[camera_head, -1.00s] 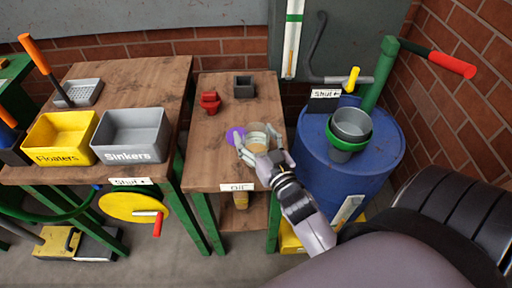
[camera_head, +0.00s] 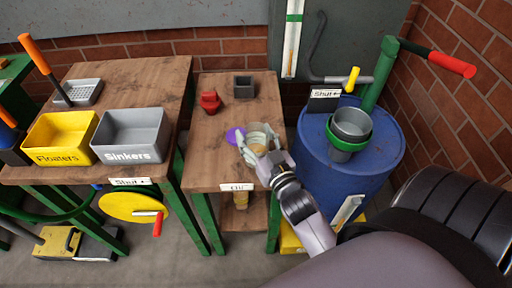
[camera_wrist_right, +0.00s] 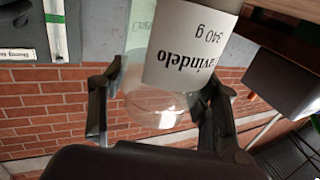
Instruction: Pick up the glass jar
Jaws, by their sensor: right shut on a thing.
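The glass jar (camera_head: 257,130) stands at the front right of the small wooden table (camera_head: 208,167) in the head view. It is clear glass with a white label, which reads upside down in the right wrist view (camera_wrist_right: 190,50). My right gripper (camera_head: 257,148) has its fingers on either side of the jar and is shut on it. In the wrist view the two dark fingers (camera_wrist_right: 158,108) flank the clear end of the jar. Part of the jar is hidden behind the gripper in the head view. My left gripper is not in view.
A purple round thing (camera_head: 232,136) lies just left of the jar. A red object (camera_head: 210,101) and a dark grey box (camera_head: 243,87) stand farther back. A blue barrel (camera_head: 375,165) is close on the right. Yellow (camera_head: 62,127) and grey (camera_head: 130,126) bins are on the left table.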

